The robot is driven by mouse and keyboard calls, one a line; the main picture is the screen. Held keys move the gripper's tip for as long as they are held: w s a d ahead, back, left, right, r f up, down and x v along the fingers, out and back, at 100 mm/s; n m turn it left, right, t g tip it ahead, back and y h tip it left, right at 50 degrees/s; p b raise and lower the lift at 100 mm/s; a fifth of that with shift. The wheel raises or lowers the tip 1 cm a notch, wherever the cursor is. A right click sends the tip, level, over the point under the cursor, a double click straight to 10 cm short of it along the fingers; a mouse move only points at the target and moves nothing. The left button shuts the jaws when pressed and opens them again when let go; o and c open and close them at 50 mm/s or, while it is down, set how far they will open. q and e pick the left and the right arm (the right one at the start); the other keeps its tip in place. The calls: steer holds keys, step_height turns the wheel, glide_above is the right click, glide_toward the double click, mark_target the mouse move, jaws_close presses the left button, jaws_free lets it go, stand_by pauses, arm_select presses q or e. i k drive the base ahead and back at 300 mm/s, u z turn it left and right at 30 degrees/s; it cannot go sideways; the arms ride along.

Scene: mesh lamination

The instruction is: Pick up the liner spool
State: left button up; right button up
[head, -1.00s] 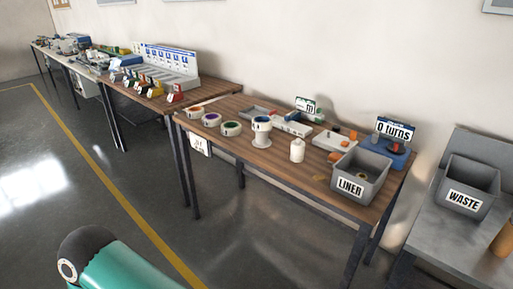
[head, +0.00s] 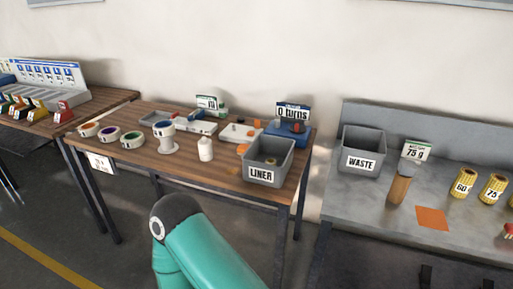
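On the wooden table, a white roll with a blue core (head: 163,128) sits on a white round-based stand (head: 169,147). It may be the liner spool, but no label on it is readable. Three flatter rolls lie to its left: one with an orange core (head: 88,129), one purple (head: 108,134) and one green (head: 132,140). A grey bin marked LINER (head: 268,160) stands at the table's right front corner. Neither gripper is in view. Only a teal arm link of mine shows at the bottom, below and in front of the table.
A white bottle (head: 205,149) stands right of the roll stand. Trays (head: 190,123) and a blue device (head: 288,131) under a "0 turns" sign are behind. A grey bench at right holds a WASTE bin (head: 361,151), a brown cylinder (head: 399,188) and yellow rolls (head: 463,183).

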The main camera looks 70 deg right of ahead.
mark_target(204, 145)
steer(key=u, duration=1.3)
steer(key=i, duration=0.1)
steer(key=z, duration=2.6)
steer(key=i, duration=1)
steer(key=u, duration=0.2)
steer(key=k, duration=0.85)
steer(key=z, duration=0.2)
steer(key=i, duration=0.75)
